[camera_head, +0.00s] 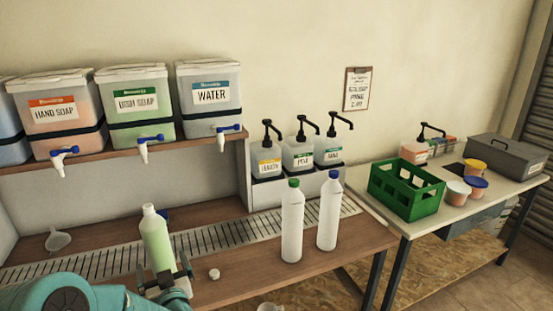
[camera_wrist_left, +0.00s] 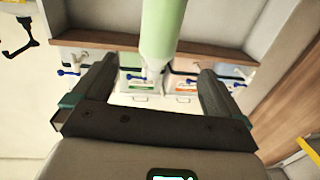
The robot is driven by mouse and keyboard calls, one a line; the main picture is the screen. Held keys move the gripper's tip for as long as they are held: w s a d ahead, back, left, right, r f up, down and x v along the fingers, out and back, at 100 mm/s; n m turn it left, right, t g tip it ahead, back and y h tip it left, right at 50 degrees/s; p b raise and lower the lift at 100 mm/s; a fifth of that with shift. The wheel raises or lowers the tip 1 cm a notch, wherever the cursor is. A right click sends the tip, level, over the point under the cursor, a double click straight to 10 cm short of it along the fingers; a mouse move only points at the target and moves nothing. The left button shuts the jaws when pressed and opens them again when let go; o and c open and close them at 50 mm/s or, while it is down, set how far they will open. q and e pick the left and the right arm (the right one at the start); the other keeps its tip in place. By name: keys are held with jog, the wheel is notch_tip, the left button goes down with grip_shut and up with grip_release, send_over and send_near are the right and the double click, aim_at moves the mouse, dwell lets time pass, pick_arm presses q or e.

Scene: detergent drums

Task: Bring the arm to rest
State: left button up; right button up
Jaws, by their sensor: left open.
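My left gripper (camera_head: 163,272) comes in from the lower left on its teal arm and is open. A bottle of pale green liquid (camera_head: 156,238), uncapped, stands at the drip grate just beyond it; the jaws hide its lower part in the head view. In the left wrist view the bottle (camera_wrist_left: 162,30) shows at the top centre, its neck end in line with the gap between the open fingers (camera_wrist_left: 155,75), with clear space on both sides. I cannot tell how far the fingers are from it. My right gripper is not in view.
A white cap (camera_head: 214,274) lies on the wooden counter (camera_head: 240,280). Two capped bottles, green-capped (camera_head: 292,225) and blue-capped (camera_head: 329,212), stand to the right. A funnel (camera_head: 58,240) lies left. Drums with taps, including dish soap (camera_head: 136,122), line the shelf. A green crate (camera_head: 405,190) sits on the right table.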

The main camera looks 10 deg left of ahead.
pick_arm(q)
jog(key=s+d+f+m+g+h, duration=0.1)
jog(key=s+d+f+m+h, duration=0.2)
jog(key=f, duration=0.4)
jog(key=s+d+f+g+h, duration=0.2)
jog(key=d+f+h, duration=0.1)
jog(key=d+f, duration=0.3)
jog(key=s+d+f+m+g+h, duration=0.1)
jog(key=s+d+f+m+h, duration=0.15)
jog(key=f, duration=0.55)
jog(key=s+d+f+g+h, duration=0.3)
jog(key=s+d+f+g, duration=0.1)
jog(key=s, duration=0.6)
jog(key=s+d+f+g+h, duration=0.3)
jog(key=s+d, duration=0.4)
jog(key=s, duration=0.4)
jog(key=f+g, duration=0.1)
jog(key=g, duration=0.1)
jog(key=shift+d+g, duration=0.35)
jog(key=shift+g, duration=0.05)
